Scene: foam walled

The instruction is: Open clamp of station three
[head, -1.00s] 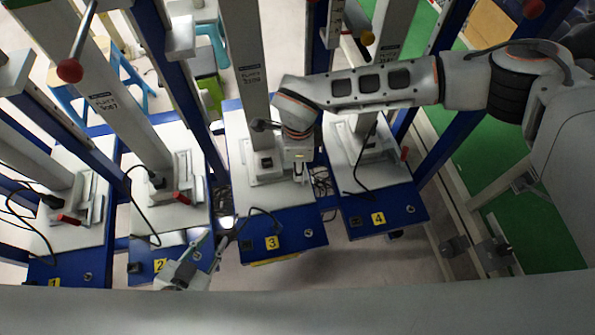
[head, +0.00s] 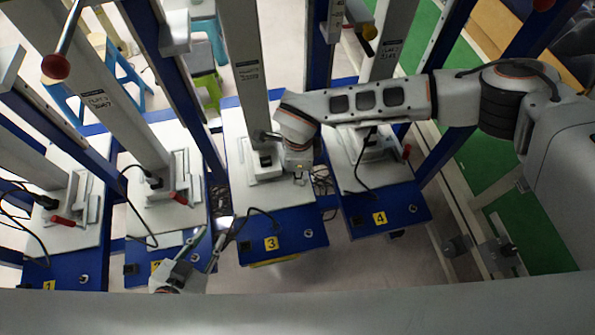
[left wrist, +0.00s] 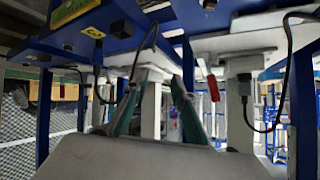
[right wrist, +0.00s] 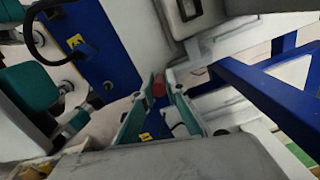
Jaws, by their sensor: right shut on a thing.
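Station three (head: 280,215) is a blue and white stand with a yellow number 3 on its front. Its clamp (head: 264,162) sits at the foot of the tall column, mostly hidden by my right gripper (head: 300,172). In the right wrist view, my right gripper (right wrist: 166,98) is shut on the clamp's red handle (right wrist: 158,88), whose end shows between the teal fingers. My left gripper (head: 215,232) is open and empty in front of stations two and three. Its spread fingers also show in the left wrist view (left wrist: 155,88).
Station two (head: 165,215) stands left of station three and station four (head: 385,195) right of it, each with a red clamp handle. Station one (head: 65,235) is at far left. Tall columns, blue posts and hanging black cables crowd the space.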

